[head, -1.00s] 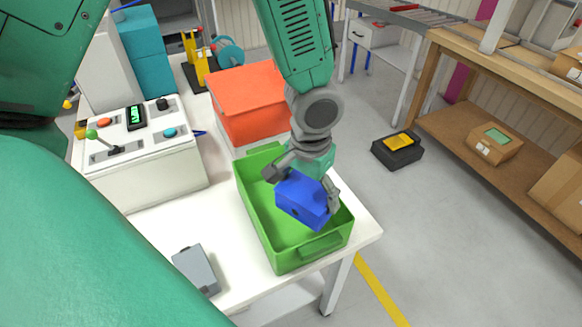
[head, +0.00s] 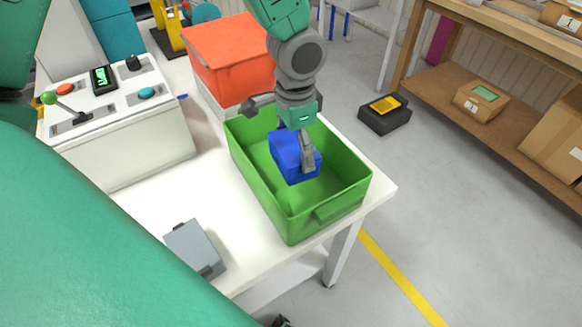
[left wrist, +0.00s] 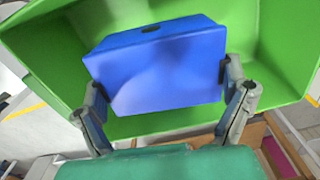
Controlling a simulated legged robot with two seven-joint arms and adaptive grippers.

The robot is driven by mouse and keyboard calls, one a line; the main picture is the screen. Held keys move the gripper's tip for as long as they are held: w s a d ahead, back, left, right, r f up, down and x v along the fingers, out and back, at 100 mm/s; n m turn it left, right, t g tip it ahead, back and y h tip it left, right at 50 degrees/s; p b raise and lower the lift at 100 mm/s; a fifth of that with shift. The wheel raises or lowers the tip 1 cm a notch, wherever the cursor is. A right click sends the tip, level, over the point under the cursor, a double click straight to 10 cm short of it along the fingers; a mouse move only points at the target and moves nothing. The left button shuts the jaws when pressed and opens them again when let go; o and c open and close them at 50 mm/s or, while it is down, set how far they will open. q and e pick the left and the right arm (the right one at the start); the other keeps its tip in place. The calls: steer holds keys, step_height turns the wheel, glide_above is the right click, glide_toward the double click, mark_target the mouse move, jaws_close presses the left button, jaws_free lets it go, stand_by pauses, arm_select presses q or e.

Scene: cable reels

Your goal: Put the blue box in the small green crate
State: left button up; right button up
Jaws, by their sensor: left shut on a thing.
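The blue box (head: 287,158) is inside the outline of the small green crate (head: 335,213), between its walls. I cannot tell whether it touches the crate floor. My left gripper (head: 293,150) reaches down from above and is shut on the box. One finger lies against the box's near right side; the far finger is partly hidden. In the left wrist view the blue box (left wrist: 160,72) sits between both fingers (left wrist: 162,85), with the green crate (left wrist: 275,45) around it. My right gripper is not in view.
The crate stands on a white table (head: 170,205) near its right edge. An orange-red bin (head: 230,60) is behind it, a control panel (head: 115,110) to the left, a grey box (head: 195,248) in front left. The table between them is clear.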

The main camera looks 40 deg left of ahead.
mark_target(296, 141)
arm_select(q)
steer(key=shift+w+a+r+m+p, duration=0.3)
steer(key=shift+a+r+m, duration=0.1)
steer(key=shift+r+m, duration=0.15)
steer(key=shift+w+a+r+m+p, duration=0.15)
steer(key=shift+w+a+r+m, duration=0.2)
steer(key=shift+m, duration=0.3)
steer(key=shift+r+m, duration=0.15)
steer(key=shift+m, duration=0.15)
steer(key=f, duration=0.3)
steer(key=d+f, duration=0.1)
steer(key=f, duration=0.1)
steer(key=shift+f, duration=0.2)
steer(key=f, duration=0.2)
steer(key=a+f, duration=0.1)
steer(key=f, duration=0.1)
steer(key=shift+a+f+b, duration=0.1)
steer(key=shift+f+b, duration=0.1)
steer(key=shift+b, duration=0.15)
steer(key=shift+c, duration=0.5)
steer(key=o, duration=1.1)
steer(key=shift+d, duration=0.3)
steer(key=shift+c, duration=0.2)
steer(key=shift+d+r, duration=0.15)
